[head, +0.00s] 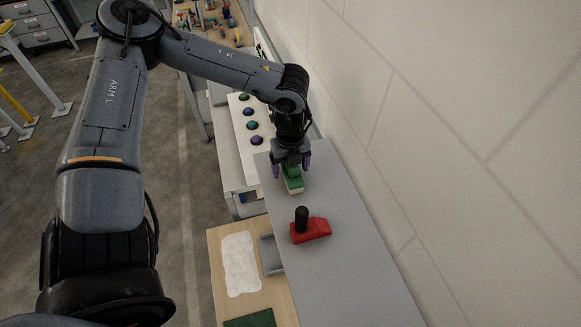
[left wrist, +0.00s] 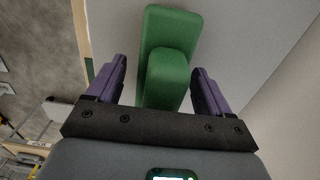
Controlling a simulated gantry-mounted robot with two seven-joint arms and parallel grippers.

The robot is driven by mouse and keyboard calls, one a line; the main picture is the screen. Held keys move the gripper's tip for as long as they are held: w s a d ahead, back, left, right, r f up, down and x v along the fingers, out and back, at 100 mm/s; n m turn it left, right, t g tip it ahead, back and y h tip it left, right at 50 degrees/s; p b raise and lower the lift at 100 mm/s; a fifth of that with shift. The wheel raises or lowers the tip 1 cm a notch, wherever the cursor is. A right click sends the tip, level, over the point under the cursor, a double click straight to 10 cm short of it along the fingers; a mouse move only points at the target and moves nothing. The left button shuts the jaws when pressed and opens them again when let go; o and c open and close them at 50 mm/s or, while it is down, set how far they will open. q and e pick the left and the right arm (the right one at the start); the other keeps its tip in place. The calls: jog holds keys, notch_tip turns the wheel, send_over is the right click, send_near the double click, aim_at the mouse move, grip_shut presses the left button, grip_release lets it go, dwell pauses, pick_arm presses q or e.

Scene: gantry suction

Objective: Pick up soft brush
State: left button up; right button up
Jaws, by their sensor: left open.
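The soft brush (head: 293,183) has a green body with a pale cream underside and sits on the grey table (head: 352,262). In the left wrist view, the brush (left wrist: 168,78) shows as a green base with a raised green grip. My left gripper (head: 291,166) comes down over the brush from above. It is open, with one purple finger on each side of the grip. In the left wrist view there is a visible gap between the grip and each finger of the left gripper (left wrist: 159,72). My right gripper is not in view.
A red tool (head: 312,231) with a black knob sits on the table, nearer than the brush. A white panel with several coloured knobs (head: 252,126) lies beyond at the left. A wall (head: 440,130) runs along the right. A white sheet (head: 240,264) lies lower left.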

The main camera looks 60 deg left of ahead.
pick_arm(q)
jog(key=shift+c, duration=0.2)
jog(key=c, duration=0.9)
jog(key=shift+c, duration=0.5)
jog(key=shift+r, duration=0.1)
